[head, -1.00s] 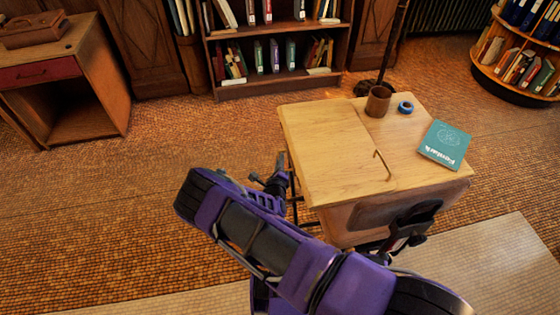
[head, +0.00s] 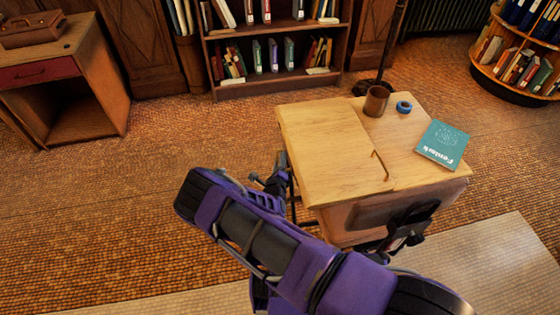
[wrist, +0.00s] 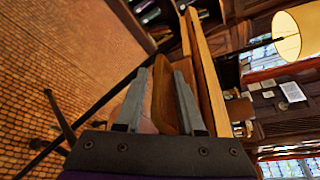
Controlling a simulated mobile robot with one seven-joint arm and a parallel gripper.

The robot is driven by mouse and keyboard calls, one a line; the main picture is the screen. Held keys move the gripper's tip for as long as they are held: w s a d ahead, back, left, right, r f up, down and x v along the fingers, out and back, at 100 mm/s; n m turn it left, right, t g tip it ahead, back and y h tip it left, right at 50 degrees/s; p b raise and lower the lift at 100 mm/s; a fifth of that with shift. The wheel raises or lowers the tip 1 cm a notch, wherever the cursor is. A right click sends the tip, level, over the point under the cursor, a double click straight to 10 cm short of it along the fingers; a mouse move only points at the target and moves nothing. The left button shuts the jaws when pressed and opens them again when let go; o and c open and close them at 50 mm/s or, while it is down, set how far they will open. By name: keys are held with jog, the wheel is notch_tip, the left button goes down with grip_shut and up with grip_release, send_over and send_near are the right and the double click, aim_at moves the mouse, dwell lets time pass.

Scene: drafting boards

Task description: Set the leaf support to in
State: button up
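The drafting table (head: 318,150) has a pale wooden top with a leaf seam, standing right of centre in the head view. A thin brass hook-shaped piece (head: 380,165) lies at the seam. In the wrist view, the table's edge (wrist: 208,85) runs beside my gripper (wrist: 163,85). A brown wooden piece with a rounded end (wrist: 165,100), which looks like the leaf support, lies between the fingers. The fingers are apart; I cannot tell whether they touch it.
A brown cup (head: 376,101), a roll of blue tape (head: 404,107) and a teal book (head: 442,144) are on the table top. A bookcase (head: 275,88) stands behind, and a wooden desk (head: 100,70) at left. The floor left of the table is clear.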

jog(key=shift+r, duration=0.1)
dwell(0.3)
jog(key=shift+s+a+r, duration=0.1)
jog(key=shift+s, duration=0.4)
jog(key=p+v, duration=0.1)
jog(key=v, duration=1.5)
jog(key=shift+s, duration=0.15)
